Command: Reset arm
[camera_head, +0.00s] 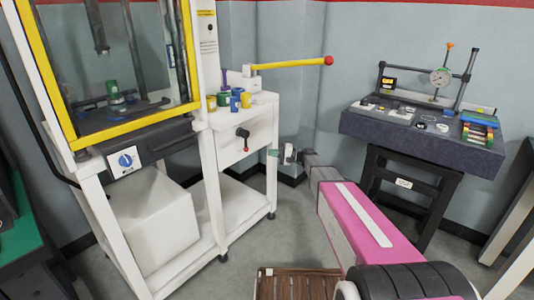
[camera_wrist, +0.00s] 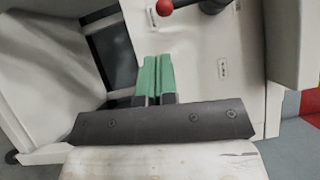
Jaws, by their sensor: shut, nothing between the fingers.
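My gripper (camera_head: 274,153) is at the end of my pink and grey arm, low in front of the white test machine's side cabinet (camera_head: 262,128). In the wrist view my gripper (camera_wrist: 156,60) shows two green fingers side by side, shut with nothing between them. The cabinet's white panel (camera_wrist: 200,70) is behind the fingers. A red knob (camera_wrist: 165,7) on a dark crank is just beyond the fingertips in that view, apart from them. The same crank (camera_head: 242,133) shows on the cabinet front in the head view.
A yellow lever (camera_head: 290,65) with a red ball sticks out right above the cabinet. Coloured cups (camera_head: 223,98) stand on its top. A yellow-framed enclosure (camera_head: 125,128) holds a green part (camera_head: 114,92). A granite bench (camera_head: 420,140) with a dial gauge (camera_head: 440,77) stands at right. Brown slats (camera_head: 298,284) lie below.

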